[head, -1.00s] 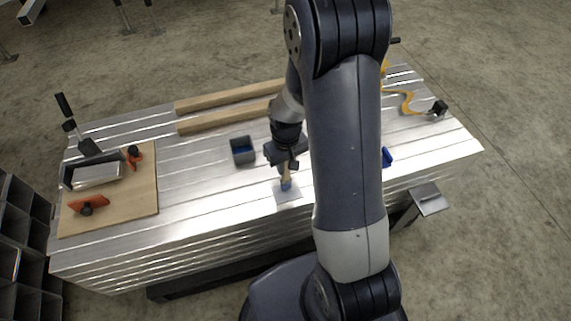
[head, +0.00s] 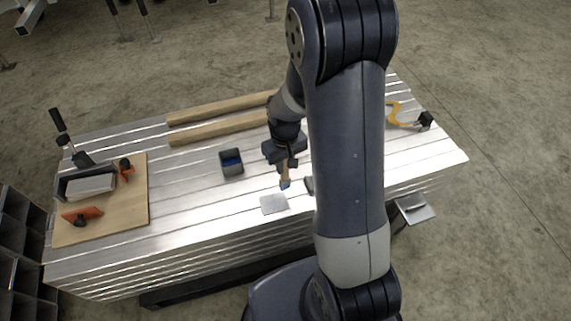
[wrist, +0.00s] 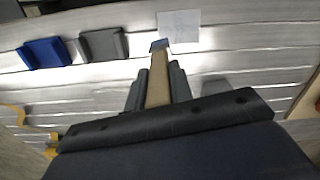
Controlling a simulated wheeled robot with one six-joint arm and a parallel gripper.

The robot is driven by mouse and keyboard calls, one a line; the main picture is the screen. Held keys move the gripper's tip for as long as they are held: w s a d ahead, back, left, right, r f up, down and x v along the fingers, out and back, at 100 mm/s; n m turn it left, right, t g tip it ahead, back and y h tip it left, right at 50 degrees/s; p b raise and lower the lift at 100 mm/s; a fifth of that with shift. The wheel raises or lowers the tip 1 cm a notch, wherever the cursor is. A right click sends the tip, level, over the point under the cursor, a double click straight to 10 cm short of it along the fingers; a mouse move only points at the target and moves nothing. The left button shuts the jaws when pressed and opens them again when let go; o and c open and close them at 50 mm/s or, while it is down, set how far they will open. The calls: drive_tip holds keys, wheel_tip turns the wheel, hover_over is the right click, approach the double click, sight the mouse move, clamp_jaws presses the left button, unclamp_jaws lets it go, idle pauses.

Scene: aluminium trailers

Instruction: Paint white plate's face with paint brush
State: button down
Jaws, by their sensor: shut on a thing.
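The white plate (head: 274,204) is a pale, thin square lying flat near the front edge of the ribbed metal table. It shows at the top of the wrist view (wrist: 180,25), with faint lines on its face. My gripper (head: 284,160) is shut on the wooden handle of the paint brush (head: 285,174). In the wrist view, the brush (wrist: 158,82) sits between the fingers, its blue-grey tip pointing at the plate's lower left corner. In the head view the tip is just behind the plate's right part. I cannot tell whether it touches.
A dark cup with blue inside (head: 231,162) stands behind and left of the plate. Left is a wooden board (head: 130,205) with a tray and orange clamps. Two wooden bars (head: 215,129) lie behind.

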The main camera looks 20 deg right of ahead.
wheel_tip(320, 180, up, 3)
drive_tip(key=shift+f+p, duration=0.2)
drive_tip(key=shift+p, duration=0.5)
